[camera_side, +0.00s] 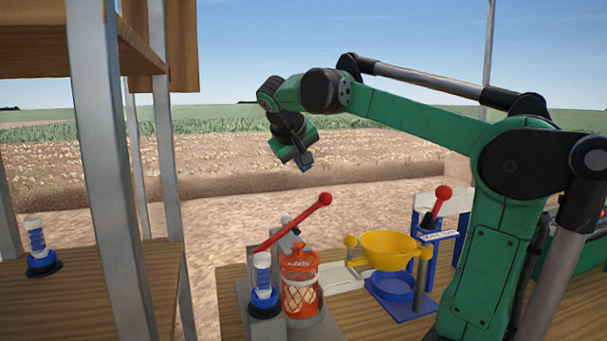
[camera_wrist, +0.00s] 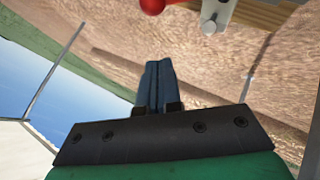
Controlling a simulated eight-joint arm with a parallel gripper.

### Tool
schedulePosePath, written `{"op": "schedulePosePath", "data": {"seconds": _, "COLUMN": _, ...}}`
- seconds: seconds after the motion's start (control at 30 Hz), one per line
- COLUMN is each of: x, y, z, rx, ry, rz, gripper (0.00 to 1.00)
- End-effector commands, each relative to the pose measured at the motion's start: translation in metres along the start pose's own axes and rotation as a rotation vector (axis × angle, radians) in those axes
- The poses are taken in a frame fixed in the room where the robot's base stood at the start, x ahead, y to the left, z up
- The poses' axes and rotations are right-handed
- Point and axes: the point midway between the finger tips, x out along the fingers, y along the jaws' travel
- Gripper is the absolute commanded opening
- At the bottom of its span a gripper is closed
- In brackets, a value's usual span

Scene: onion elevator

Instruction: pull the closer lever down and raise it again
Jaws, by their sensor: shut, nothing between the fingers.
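A red lever (camera_side: 290,224) with a round red knob slants up to the right beside an orange jar-like container (camera_side: 300,272); it appears to be the closer lever, and it is raised. A red knob (camera_wrist: 152,5) also shows at the top edge of the wrist view, next to a grey metal part (camera_wrist: 216,14). My gripper (camera_side: 305,163) is above the red knob and apart from it, angled downward. Its two dark blue fingers (camera_wrist: 157,72) lie together with nothing between them. The lever's lower end is partly hidden behind nearby parts.
A yellow bowl (camera_side: 390,250) stands over a blue dish (camera_side: 393,286) to the right. Behind it a blue stand holds another red-knobbed lever (camera_side: 434,207). A blue-and-white cylinder (camera_side: 263,282) stands left of the orange container. A metal post (camera_side: 110,170) rises at left.

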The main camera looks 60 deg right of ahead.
Motion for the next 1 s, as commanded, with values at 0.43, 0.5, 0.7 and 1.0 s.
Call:
{"op": "schedulePosePath", "data": {"seconds": 0.43, "x": 0.042, "y": 0.001, "z": 0.028, "rx": 0.002, "ry": 0.002, "rz": 0.001, "gripper": 0.00}}
{"op": "schedulePosePath", "data": {"seconds": 0.5, "x": 0.043, "y": 0.001, "z": 0.029, "rx": 0.002, "ry": 0.002, "rz": 0.001, "gripper": 0.00}}
{"op": "schedulePosePath", "data": {"seconds": 0.7, "x": 0.043, "y": 0.001, "z": 0.028, "rx": 0.001, "ry": 0.002, "rz": 0.001, "gripper": 0.00}}
{"op": "schedulePosePath", "data": {"seconds": 1.0, "x": 0.049, "y": 0.003, "z": 0.033, "rx": 0.025, "ry": 0.001, "rz": -0.030, "gripper": 0.00}}
